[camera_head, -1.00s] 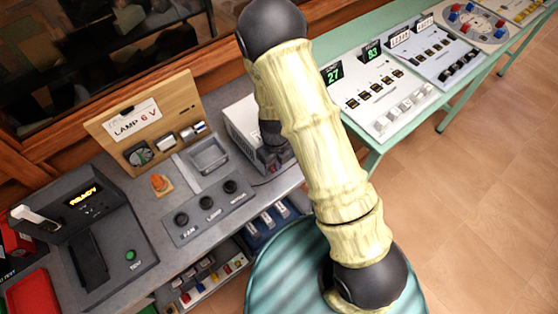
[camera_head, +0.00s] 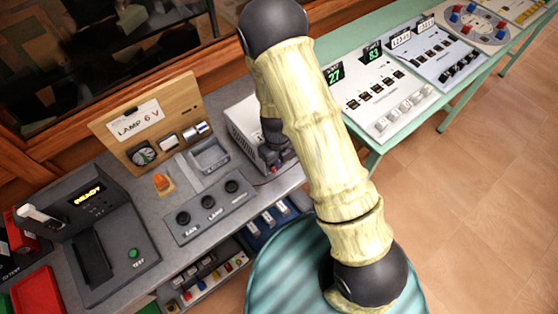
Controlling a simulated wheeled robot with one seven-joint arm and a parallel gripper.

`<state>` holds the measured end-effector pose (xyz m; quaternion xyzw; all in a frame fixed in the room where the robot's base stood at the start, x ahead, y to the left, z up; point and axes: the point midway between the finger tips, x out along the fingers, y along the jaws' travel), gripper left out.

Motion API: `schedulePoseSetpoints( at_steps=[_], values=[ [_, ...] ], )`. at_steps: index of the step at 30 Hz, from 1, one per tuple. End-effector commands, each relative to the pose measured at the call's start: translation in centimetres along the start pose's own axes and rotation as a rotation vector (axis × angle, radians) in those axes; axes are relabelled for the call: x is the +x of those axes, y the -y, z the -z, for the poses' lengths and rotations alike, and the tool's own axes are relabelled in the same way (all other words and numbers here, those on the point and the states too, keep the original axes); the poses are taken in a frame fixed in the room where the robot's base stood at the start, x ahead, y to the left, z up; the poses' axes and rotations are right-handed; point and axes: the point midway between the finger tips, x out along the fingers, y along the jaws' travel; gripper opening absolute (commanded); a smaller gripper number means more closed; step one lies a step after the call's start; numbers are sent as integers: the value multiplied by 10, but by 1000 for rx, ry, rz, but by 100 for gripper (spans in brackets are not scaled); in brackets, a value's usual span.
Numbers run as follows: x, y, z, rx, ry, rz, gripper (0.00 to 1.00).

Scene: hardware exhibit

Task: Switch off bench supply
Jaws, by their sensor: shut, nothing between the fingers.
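A white box (camera_head: 240,119), which looks like the bench supply, stands at the right end of the grey bench, partly hidden behind my arm. A small red spot (camera_head: 274,169) shows low on its front side. My gripper (camera_head: 276,162) is the dark end seen just left of my pale arm link, in front of the box and close to the red spot. It is shut and empty. I cannot tell whether it touches the box. The rest of the box's front and any switch markings are hidden or too small to read.
On the bench are a control panel with several black knobs (camera_head: 208,201), an orange piece (camera_head: 162,183), a wooden "LAMP 6 V" board (camera_head: 140,122) and a dark tester with a green button (camera_head: 133,253). A green table with panels (camera_head: 377,90) stands right. Floor at right is clear.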

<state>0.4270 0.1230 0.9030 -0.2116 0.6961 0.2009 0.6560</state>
Motion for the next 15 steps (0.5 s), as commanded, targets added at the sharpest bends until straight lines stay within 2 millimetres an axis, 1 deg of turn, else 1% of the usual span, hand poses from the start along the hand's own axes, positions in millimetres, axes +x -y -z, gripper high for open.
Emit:
schedulePoseSetpoints(
  at_steps=[5, 12, 15],
  values=[
    [2, 2, 8, 2, -1, -1, 0],
    [5, 2, 30, -7, -1, 0, 0],
    [-9, 1, 25, -15, 3, 4, 0]
  ],
)
